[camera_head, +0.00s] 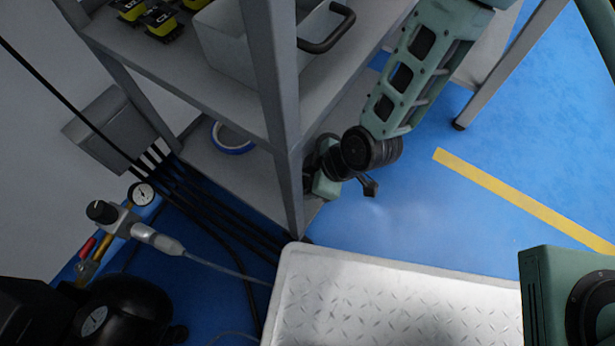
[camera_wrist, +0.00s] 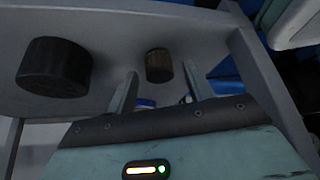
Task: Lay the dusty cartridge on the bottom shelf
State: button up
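The dusty cartridge, which I take to be the small brown ribbed cylinder (camera_wrist: 158,65), stands on a grey shelf surface in the wrist view. My gripper (camera_wrist: 161,75) is open, with one finger on each side of the cartridge in the picture. Gaps show between the cartridge and both fingers, and it seems to lie just past the fingertips. In the head view my wrist reaches in at the bottom shelf (camera_head: 245,177) of the grey rack, low beside the front post. The fingers and the cartridge are hidden there.
A larger black cylinder (camera_wrist: 54,68) stands left of the cartridge. A blue-rimmed ring (camera_head: 232,138) lies on the bottom shelf. The rack post (camera_head: 280,120) is close to my wrist. The upper shelf holds a grey bin (camera_head: 245,45). A tread-plate platform (camera_head: 390,300) stands in front.

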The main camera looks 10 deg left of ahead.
jog(key=shift+r, duration=0.1)
dwell(0.4)
jog(key=shift+r+p, duration=2.15)
jog(key=shift+r, duration=0.05)
jog(key=shift+o, duration=0.3)
jog(key=o, duration=0.5)
